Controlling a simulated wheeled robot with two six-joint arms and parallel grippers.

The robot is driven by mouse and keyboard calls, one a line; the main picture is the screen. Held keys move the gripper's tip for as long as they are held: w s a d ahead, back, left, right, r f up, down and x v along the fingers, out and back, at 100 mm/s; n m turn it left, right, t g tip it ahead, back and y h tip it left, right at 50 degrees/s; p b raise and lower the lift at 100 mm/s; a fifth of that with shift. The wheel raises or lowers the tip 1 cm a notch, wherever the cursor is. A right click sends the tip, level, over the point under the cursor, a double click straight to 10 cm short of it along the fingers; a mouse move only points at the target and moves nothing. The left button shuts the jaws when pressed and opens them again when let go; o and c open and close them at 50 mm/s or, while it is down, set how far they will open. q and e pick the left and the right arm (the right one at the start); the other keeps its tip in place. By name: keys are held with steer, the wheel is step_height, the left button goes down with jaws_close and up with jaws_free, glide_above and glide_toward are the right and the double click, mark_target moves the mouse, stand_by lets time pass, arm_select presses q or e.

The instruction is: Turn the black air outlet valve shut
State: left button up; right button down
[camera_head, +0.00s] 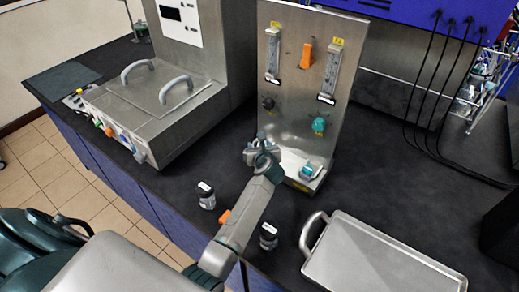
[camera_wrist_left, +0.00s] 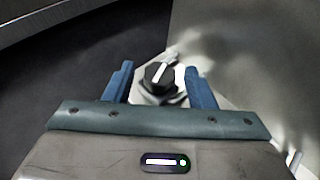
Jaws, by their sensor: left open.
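A black valve knob (camera_wrist_left: 160,74) with a white pointer bar shows in the left wrist view, on a pale metal base by the steel panel. My left gripper (camera_wrist_left: 159,68) is open, with one blue finger on each side of the knob. Gaps show between the fingers and the knob. In the head view my left gripper (camera_head: 262,150) is at the lower left of the upright steel panel (camera_head: 290,70) and hides this knob. Another black knob (camera_head: 268,102) sits higher on the panel. My right gripper is not in view.
A teal knob (camera_head: 319,125) is on the panel and a teal valve (camera_head: 309,171) at its foot. Two small jars (camera_head: 206,196) (camera_head: 269,237) flank my left arm. A metal tray (camera_head: 385,260) lies at the right. A steel bath with a handled lid (camera_head: 150,95) stands at the left.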

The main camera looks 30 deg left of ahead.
arm_select(q)
steer(key=c, duration=1)
steer(key=shift+o, duration=0.2)
steer(key=m+h+p, duration=0.1)
steer(key=p, duration=0.1)
steer(key=t+p, duration=0.1)
steer(key=p, duration=0.1)
steer(key=m+h+p, duration=0.1)
steer(key=shift+s+a+r+m+t+h+p, duration=0.15)
steer(key=shift+a+r+m+t+h+p, duration=0.15)
steer(key=shift+r+p, duration=0.1)
steer(key=shift+f+m+h, duration=0.3)
steer(key=shift+m, duration=0.1)
steer(key=shift+f+m+t+h, duration=0.1)
steer(key=shift+m+t+h, duration=0.2)
steer(key=shift+m+h, duration=0.3)
steer(key=o, duration=1)
steer(key=shift+c, duration=0.2)
